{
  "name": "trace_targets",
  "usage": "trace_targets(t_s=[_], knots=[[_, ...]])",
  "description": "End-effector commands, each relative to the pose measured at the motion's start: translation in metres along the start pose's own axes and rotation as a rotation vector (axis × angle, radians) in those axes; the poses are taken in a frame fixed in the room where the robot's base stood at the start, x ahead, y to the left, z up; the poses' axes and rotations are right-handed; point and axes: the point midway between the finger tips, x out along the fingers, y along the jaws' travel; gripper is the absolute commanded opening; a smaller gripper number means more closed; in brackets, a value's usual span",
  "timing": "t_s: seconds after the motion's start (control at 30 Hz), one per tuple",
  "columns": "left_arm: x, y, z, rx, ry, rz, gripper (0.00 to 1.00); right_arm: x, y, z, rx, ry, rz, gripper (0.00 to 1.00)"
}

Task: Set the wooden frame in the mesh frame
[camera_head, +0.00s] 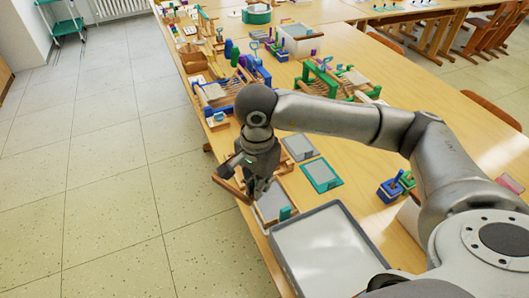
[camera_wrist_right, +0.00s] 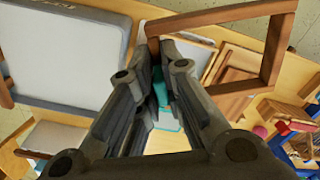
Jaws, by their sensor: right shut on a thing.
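My right gripper (camera_head: 250,188) is shut on the wooden frame (camera_head: 231,188), a brown open rectangle held tilted by one side over the table's left edge. In the wrist view the wooden frame (camera_wrist_right: 278,40) reaches to the right of the fingertips (camera_wrist_right: 163,48). A mesh frame with a grey sheet and wooden rim (camera_head: 272,203) lies below and beside the gripper, partly hidden by it. I cannot tell which mesh the task means. My left gripper is not in view.
A large grey-rimmed tray (camera_head: 277,262) stands at the front; it also shows in the wrist view (camera_wrist_right: 125,50). A small teal block (camera_head: 285,213) is by the near mesh. Blue and green stands (camera_head: 322,78) crowd the table behind my arm. Floor is open at left.

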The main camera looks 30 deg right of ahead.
Motion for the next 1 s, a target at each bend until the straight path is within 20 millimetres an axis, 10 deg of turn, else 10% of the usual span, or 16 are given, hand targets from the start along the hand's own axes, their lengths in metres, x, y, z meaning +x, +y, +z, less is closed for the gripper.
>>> trace_targets(t_s=[1.0], knots=[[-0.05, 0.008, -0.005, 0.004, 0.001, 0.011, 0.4, 0.016, -0.057, -0.057, 2.032, 0.005, 0.001, 0.0]])
